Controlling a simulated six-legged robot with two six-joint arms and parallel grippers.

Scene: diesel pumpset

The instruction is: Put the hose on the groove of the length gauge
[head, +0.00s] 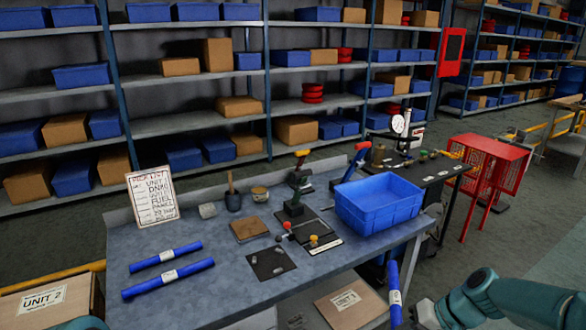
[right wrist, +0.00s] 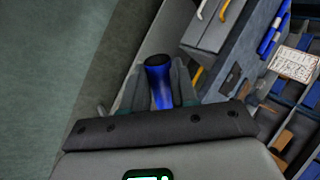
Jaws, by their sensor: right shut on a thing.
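A blue hose (head: 394,296) with a white label hangs upright beyond the table's front right edge, in my right gripper (head: 418,316). In the right wrist view the hose (right wrist: 159,80) stands between the two fingers (right wrist: 157,95), its dark open end showing. Two more blue hoses with white labels lie on the bench, a shorter one (head: 166,257) and a longer one (head: 168,279). I cannot tell for sure which thing is the length gauge, and no groove is clear.
The grey bench (head: 215,295) also holds a blue bin (head: 378,207), a dark mat with small parts (head: 270,263), a sign (head: 152,206) and fixtures with coloured knobs (head: 314,238). A red cage (head: 490,172) stands at right. Cartons lie below the bench.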

